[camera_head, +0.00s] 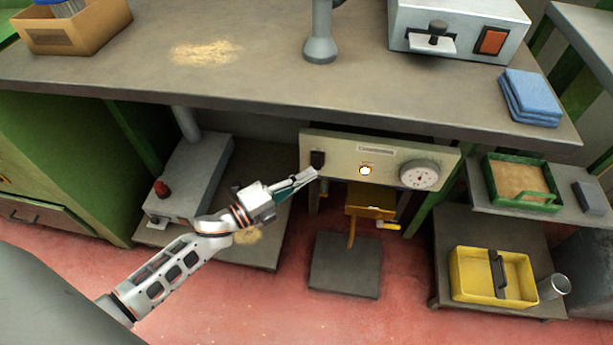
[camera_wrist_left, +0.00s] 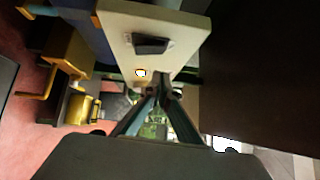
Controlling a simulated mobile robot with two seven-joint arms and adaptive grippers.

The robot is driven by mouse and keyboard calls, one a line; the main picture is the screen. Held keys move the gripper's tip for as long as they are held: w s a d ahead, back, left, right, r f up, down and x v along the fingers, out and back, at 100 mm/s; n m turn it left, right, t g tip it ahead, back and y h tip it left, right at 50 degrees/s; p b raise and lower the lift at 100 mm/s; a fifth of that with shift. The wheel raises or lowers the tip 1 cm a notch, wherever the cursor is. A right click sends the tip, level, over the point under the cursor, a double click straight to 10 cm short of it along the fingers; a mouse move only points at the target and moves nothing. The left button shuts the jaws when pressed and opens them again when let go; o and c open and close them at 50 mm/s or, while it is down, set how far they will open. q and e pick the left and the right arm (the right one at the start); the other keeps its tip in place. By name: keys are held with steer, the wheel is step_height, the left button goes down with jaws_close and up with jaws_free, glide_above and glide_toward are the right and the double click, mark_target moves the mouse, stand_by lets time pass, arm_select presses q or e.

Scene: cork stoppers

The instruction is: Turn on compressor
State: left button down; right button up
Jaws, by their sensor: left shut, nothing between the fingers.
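A cream control panel (camera_head: 345,147) hangs under the front edge of the workbench. It carries a black switch (camera_head: 318,159) at its left end, a bright, lit-looking lamp (camera_head: 365,170) in the middle and a round gauge (camera_head: 419,175) at the right. My left gripper (camera_head: 312,174) is shut and empty, its fingertips just below the black switch; I cannot tell whether they touch it. In the left wrist view the shut fingers (camera_wrist_left: 160,92) point at the panel, with a black switch (camera_wrist_left: 152,44) and the bright lamp (camera_wrist_left: 140,72) beyond them. My right gripper is not in view.
The workbench top (camera_head: 250,75) overhangs the panel. A grey machine with a red knob (camera_head: 161,188) stands left of my arm. Below the panel is a brown bracket with a yellow handle (camera_head: 388,225). A yellow bin (camera_head: 470,275) and green tray (camera_head: 498,198) sit right.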

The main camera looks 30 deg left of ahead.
arm_select(q)
steer(key=r+p+v, duration=0.1)
steer(key=r+v, duration=0.1)
steer(key=v, duration=0.8)
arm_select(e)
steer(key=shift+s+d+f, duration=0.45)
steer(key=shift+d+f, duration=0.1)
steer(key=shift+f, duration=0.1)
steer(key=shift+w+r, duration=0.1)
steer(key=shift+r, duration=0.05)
